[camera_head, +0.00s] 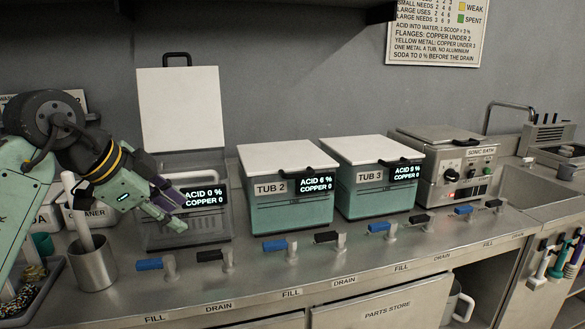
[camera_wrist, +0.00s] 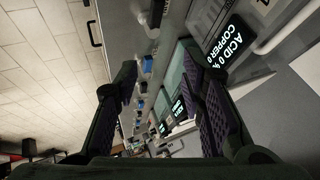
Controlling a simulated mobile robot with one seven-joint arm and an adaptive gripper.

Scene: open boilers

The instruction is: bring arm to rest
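My gripper (camera_head: 170,205) hangs in front of the leftmost tub (camera_head: 160,236) at the left of the bench, its fingers pointing down and right. In the wrist view my gripper (camera_wrist: 165,105) shows two dark fingers standing well apart with nothing between them. The leftmost tub has its white lid (camera_head: 181,108) raised upright, and its display (camera_head: 203,197) reads acid 0 % and copper 0. I cannot tell whether the fingers touch the tub.
Tub 2 (camera_head: 285,217) and tub 3 (camera_head: 368,194) stand lidded to the right, then the sonic bath (camera_head: 462,180) and a sink (camera_head: 550,196). Blue and black valve handles (camera_head: 275,245) line the front edge. A metal cup (camera_head: 94,265) stands near my arm at left.

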